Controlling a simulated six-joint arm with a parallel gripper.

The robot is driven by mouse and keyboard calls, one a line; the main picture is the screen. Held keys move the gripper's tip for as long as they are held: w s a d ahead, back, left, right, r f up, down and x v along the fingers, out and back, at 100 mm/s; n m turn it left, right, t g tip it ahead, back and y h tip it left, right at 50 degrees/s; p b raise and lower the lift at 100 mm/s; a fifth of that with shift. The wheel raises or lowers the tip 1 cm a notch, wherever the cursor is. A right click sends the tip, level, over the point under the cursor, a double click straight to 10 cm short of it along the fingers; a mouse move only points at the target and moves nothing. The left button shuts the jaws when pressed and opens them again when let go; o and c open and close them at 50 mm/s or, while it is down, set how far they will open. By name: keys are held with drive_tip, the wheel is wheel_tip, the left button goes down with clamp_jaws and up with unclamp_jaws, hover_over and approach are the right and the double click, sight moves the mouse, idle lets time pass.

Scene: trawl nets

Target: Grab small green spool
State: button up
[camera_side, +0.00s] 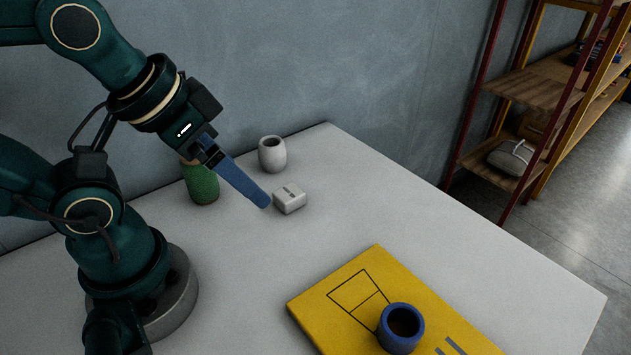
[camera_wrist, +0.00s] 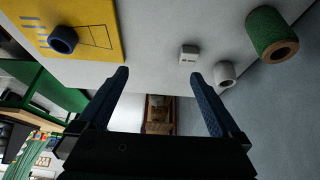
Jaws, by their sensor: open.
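The green spool (camera_side: 201,184) stands upright on the table near the back edge, partly hidden behind my gripper in the side view. It also shows in the wrist view at the upper right (camera_wrist: 268,30), with a tan rim and a dark hole. My gripper (camera_side: 264,203) is above the table, in front and to the right of the spool in the side view. In the wrist view its two blue fingers (camera_wrist: 160,80) are apart with nothing between them. The spool lies outside the fingers, to the right.
A white cup-like spool (camera_side: 272,155) and a small white block (camera_side: 289,198) stand close to the gripper. A yellow board (camera_side: 340,294) with a blue ring-shaped spool (camera_side: 401,328) lies at the front. The grey table (camera_side: 470,240) is clear at the right. A shelf (camera_side: 530,90) stands beyond it.

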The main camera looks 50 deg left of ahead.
wheel_tip(320, 180, up, 5)
drive_tip(key=m+g+y, duration=1)
drive_tip(key=m+y, duration=0.3)
drive_tip(key=m, duration=0.1)
hover_over(208, 171)
drive_tip(key=a, duration=0.1)
drive_tip(key=f, duration=1.5)
drive_tip(key=shift+s+f, duration=0.2)
drive_tip(key=shift+f, duration=0.1)
drive_tip(key=shift+a+f, duration=0.25)
drive_tip(key=shift+f, duration=0.2)
drive_tip(key=shift+x, duration=2.35)
